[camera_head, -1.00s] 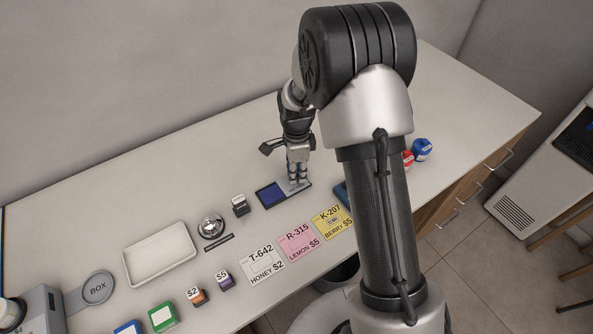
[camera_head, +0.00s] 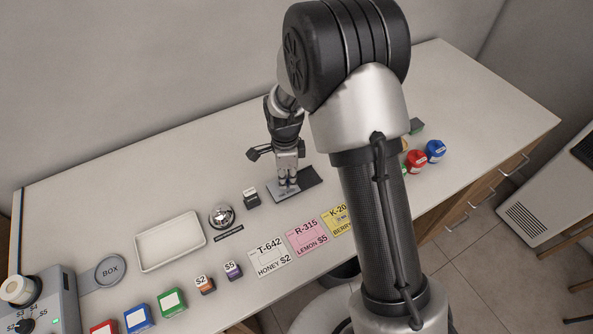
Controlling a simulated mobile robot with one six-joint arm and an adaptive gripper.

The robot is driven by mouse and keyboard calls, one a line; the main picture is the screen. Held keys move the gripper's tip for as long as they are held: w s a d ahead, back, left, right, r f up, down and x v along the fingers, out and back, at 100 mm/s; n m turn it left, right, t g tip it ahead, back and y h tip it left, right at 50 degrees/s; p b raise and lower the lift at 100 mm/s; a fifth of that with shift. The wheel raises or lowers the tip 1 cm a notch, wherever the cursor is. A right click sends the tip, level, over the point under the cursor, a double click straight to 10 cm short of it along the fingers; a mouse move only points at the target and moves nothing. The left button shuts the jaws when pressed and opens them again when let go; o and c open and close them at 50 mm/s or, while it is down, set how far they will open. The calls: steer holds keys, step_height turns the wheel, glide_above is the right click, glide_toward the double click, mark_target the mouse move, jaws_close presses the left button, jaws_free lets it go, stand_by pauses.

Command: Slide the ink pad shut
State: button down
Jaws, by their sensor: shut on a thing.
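The ink pad (camera_head: 311,177) lies on the counter near its middle. Its grey sliding lid (camera_head: 283,195) sits over the left part, and a dark flat part shows to the right of the lid. No blue pad surface shows. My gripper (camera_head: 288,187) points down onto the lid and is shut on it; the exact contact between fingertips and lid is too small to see.
A small stamp (camera_head: 251,196) and a silver bell (camera_head: 221,215) stand left of the ink pad. A white tray (camera_head: 170,240) lies farther left. Pink (camera_head: 307,237) and other price cards line the front. The counter behind is clear.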

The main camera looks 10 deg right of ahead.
steer(key=shift+a, duration=0.15)
steer(key=c, duration=1.7)
jaws_free()
steer(key=shift+s+a, duration=0.1)
steer(key=shift+a, duration=0.1)
steer(key=shift+o, duration=0.9)
steer(key=shift+d, duration=0.1)
step_height(320, 180, up, 12)
